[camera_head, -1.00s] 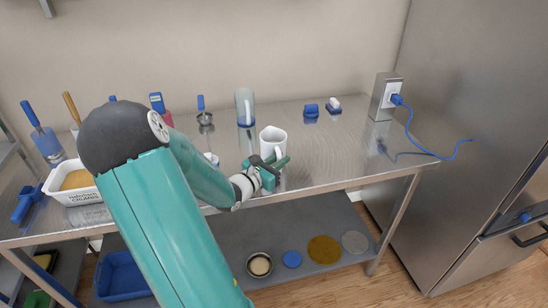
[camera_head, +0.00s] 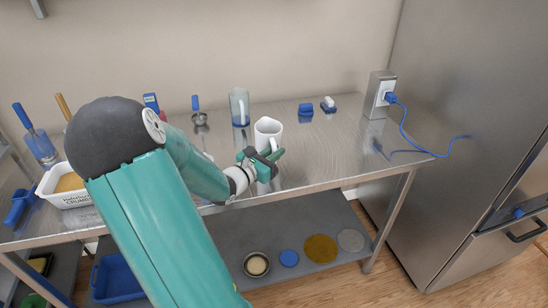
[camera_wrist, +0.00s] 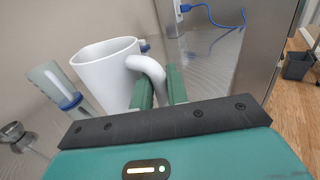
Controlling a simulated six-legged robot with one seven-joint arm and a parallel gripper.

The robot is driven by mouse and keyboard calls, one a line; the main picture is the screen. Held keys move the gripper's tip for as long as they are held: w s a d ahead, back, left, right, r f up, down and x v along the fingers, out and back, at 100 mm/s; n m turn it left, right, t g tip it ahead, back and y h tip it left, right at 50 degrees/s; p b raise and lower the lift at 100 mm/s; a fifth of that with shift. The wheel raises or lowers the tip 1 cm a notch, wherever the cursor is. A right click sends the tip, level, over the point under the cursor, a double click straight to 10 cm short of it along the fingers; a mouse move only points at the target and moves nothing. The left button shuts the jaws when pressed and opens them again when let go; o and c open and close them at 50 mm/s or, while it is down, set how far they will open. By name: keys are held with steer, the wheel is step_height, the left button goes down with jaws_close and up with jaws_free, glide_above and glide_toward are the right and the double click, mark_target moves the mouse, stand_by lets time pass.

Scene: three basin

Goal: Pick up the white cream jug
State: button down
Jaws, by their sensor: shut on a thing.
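The white cream jug (camera_head: 268,131) is at the front part of the steel table, upright in the head view. It also shows large in the wrist view (camera_wrist: 105,72), with its handle between my green fingers. My gripper (camera_head: 272,157) is shut on the jug's handle; it shows in the wrist view too (camera_wrist: 160,88). The jug's base is hidden behind my gripper, so I cannot tell whether it touches the table.
A clear jug with a blue base (camera_head: 240,108) stands behind and left of the cream jug. Blue brushes (camera_head: 306,112) lie at the back. A metal socket box (camera_head: 377,95) with a blue cable is at the right. A tub (camera_head: 62,188) is left.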

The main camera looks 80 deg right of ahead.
steer(key=w+a+r, duration=0.6)
steer(key=a+r, duration=0.4)
steer(key=a, duration=0.2)
steer(key=shift+w+r, duration=0.15)
steer(key=shift+w, duration=0.15)
stand_by(0.3)
steer(key=shift+a, duration=0.15)
stand_by(0.7)
